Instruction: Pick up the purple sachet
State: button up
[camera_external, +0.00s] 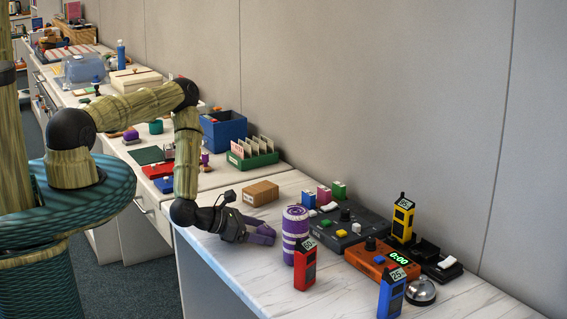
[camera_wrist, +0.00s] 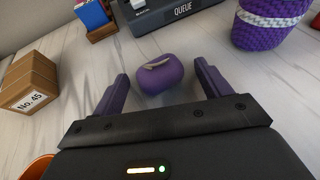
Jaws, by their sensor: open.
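The purple sachet (camera_wrist: 158,75) looks like a small, rounded purple pouch with a pale strip on top. It lies on the white marbled counter in the wrist view. My gripper (camera_wrist: 160,80) is open, with one purple finger on each side of the sachet. Gaps show between the sachet and both fingers. In the external view my gripper (camera_external: 264,234) is low over the counter's near edge. I cannot tell the sachet apart from the purple fingers there.
A brown box (camera_wrist: 28,84) marked "No. 45" stands left of the sachet. Several handheld devices, including a red one (camera_external: 305,265), stand further right.

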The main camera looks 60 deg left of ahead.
aim_at(259, 229)
jog(key=c, duration=1.1)
jog(key=shift+o, duration=0.2)
notch_tip(259, 229, up, 10)
jog(key=shift+r+b, duration=0.1)
jog(key=shift+b, duration=0.25)
